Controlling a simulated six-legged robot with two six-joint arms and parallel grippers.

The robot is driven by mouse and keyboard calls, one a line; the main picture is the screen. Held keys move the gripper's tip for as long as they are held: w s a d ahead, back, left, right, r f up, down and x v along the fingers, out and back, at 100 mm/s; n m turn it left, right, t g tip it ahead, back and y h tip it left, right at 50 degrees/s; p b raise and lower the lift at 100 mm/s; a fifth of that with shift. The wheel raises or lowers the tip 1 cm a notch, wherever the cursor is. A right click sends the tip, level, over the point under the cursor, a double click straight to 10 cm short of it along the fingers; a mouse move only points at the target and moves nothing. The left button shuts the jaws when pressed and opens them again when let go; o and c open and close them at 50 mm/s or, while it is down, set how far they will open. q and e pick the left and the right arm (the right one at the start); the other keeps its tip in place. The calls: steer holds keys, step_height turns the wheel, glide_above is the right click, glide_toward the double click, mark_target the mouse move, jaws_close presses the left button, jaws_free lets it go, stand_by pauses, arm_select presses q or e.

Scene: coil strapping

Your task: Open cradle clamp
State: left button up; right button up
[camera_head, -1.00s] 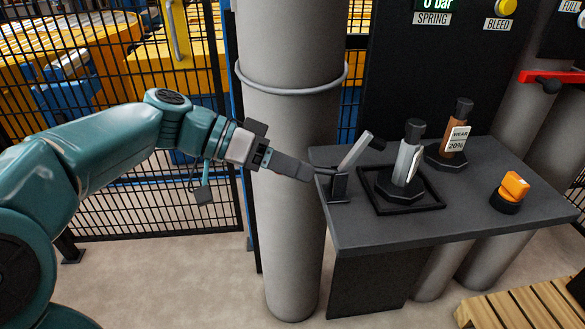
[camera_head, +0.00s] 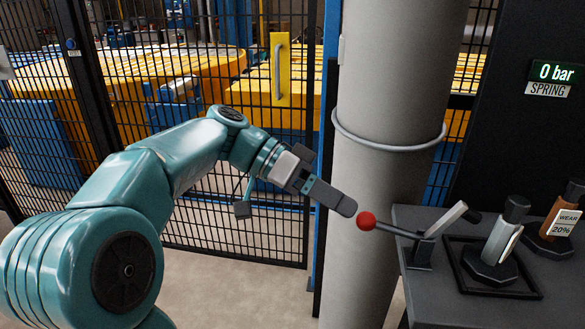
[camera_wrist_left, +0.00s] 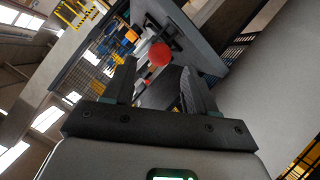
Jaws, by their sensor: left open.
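My right gripper is in neither view.
A dark-based grey tool (camera_head: 498,252) stands in a square black frame on the table (camera_head: 425,300). A brown tool (camera_head: 560,222) tagged "WEAR 20%" is behind it. A thick grey column (camera_head: 385,150) rises behind the gripper. A black mesh fence (camera_head: 215,235) stands behind my arm.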

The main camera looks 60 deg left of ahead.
arm_select(q)
steer(key=p+v, duration=0.1)
steer(key=v, duration=0.7)
steer(key=shift+s+a+r, duration=0.15)
